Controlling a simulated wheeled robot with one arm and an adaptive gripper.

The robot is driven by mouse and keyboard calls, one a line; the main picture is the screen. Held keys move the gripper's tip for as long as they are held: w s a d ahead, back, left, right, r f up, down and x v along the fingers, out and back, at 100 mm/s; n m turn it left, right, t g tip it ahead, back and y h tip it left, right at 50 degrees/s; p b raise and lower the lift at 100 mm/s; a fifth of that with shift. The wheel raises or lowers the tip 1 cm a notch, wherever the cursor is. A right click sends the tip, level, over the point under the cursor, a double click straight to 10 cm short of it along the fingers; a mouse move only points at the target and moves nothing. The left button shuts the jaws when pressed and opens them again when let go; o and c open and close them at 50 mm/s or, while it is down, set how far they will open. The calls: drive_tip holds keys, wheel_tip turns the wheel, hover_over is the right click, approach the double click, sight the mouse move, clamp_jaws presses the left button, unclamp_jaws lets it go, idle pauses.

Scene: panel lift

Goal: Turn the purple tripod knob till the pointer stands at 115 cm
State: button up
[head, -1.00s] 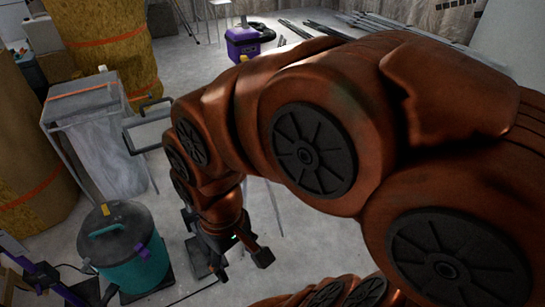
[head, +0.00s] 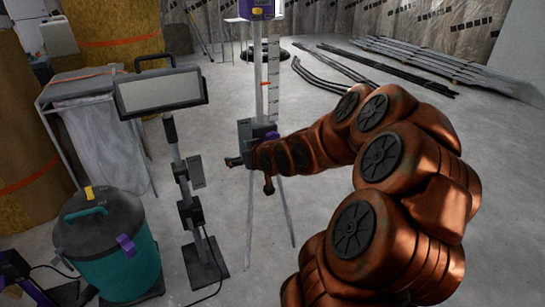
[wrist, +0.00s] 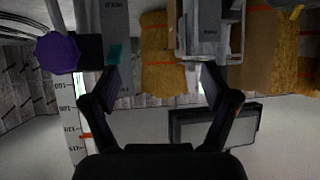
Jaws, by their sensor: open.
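The tripod (head: 286,212) stands in the middle of the head view with its column and white scale (head: 273,75). A red pointer (head: 265,83) shows on the column. The purple knob (wrist: 57,52) is at the upper left of the wrist view, outside the jaws. A bit of purple (head: 271,136) shows beside my wrist in the head view. My gripper (wrist: 160,82) is open, with nothing held between its fingers; it is beside the tripod's column (head: 250,166).
A work lamp (head: 160,92) on a stand is just left of my gripper. A teal vacuum (head: 110,245) stands at the lower left, with a bag frame (head: 95,125) behind it. Dark pipes (head: 400,65) lie on the floor at the back right.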

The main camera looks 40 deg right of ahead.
drive_tip(key=d+f+m+t+h+b, duration=0.1)
drive_tip(key=d+f+t+h+b, duration=0.2)
drive_tip(key=d, duration=0.4)
drive_tip(key=m+t+b, duration=0.1)
drive_tip(key=t+b, duration=0.1)
drive_tip(key=b, duration=0.3)
approach(273, 138)
drive_tip(key=w+f, duration=0.2)
drive_tip(key=w, duration=0.1)
drive_tip(key=shift+h, duration=0.4)
drive_tip(key=shift+d+r+b+x, duration=0.15)
drive_tip(key=shift+b+x, duration=0.1)
drive_tip(key=shift+x, duration=1.1)
drive_tip(key=shift+d+r+b+x, duration=0.15)
drive_tip(key=shift+b+x, duration=0.1)
drive_tip(key=shift+x, duration=1.1)
drive_tip(key=shift+d+r+b+x, duration=0.15)
drive_tip(key=shift+b+x, duration=0.1)
drive_tip(key=shift+x, duration=1.1)
drive_tip(key=shift+s, duration=0.15)
drive_tip(key=c, duration=1.1)
drive_tip(key=shift+m, duration=0.3)
drive_tip(key=shift+c, duration=0.2)
drive_tip(key=shift+r+m+p, duration=0.15)
drive_tip(key=shift+m+p, duration=0.15)
drive_tip(key=shift+p, duration=0.5)
